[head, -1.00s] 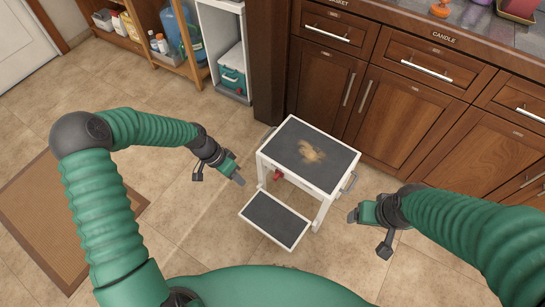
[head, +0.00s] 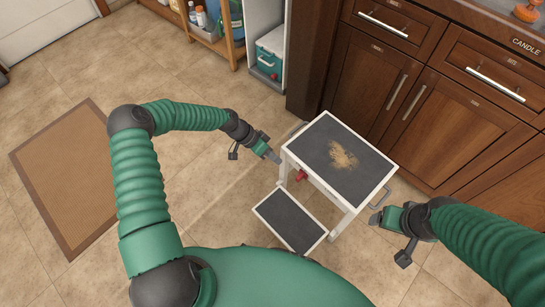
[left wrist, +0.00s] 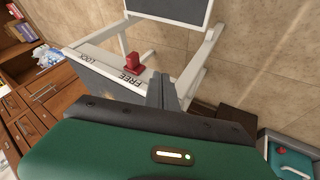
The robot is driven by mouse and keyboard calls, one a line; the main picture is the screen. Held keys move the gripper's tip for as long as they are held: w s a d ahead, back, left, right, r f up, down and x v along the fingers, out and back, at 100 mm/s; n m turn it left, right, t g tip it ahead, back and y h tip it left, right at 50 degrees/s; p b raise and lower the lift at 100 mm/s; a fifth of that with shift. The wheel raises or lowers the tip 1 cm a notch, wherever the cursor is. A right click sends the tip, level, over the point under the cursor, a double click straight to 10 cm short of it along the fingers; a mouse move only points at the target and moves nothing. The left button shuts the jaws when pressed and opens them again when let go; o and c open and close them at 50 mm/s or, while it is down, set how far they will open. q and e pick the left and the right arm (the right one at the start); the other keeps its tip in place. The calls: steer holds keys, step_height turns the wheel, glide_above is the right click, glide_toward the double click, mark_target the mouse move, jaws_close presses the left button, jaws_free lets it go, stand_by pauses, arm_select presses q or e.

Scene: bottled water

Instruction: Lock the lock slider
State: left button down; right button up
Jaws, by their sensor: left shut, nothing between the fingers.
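A white step stool with dark treads (head: 338,160) stands on the floor ahead of me. A red lock slider (head: 301,175) sits on its side, under the top tread. In the left wrist view the red slider (left wrist: 133,63) stands beside the word FREE, with LOCK printed farther left on the white rail. My left gripper (head: 275,156) is shut and empty, just left of the stool and apart from the slider. Its fingers also show in the left wrist view (left wrist: 157,92). My right gripper (head: 376,218) is right of the stool, empty; its jaw opening is unclear.
Wooden cabinets (head: 440,110) stand behind the stool. A teal cooler (head: 270,55) sits in a white shelf unit at the back. A brown mat (head: 65,175) lies at left. The tiled floor between mat and stool is clear.

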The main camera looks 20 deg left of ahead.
mark_target(300, 177)
arm_select(q)
steer(key=s+d+f+b, duration=0.1)
steer(key=d+f+b, duration=0.1)
steer(key=d+f, duration=0.2)
steer(key=d, duration=0.2)
steer(key=shift+d, duration=0.3)
steer(key=shift+s+r, duration=0.1)
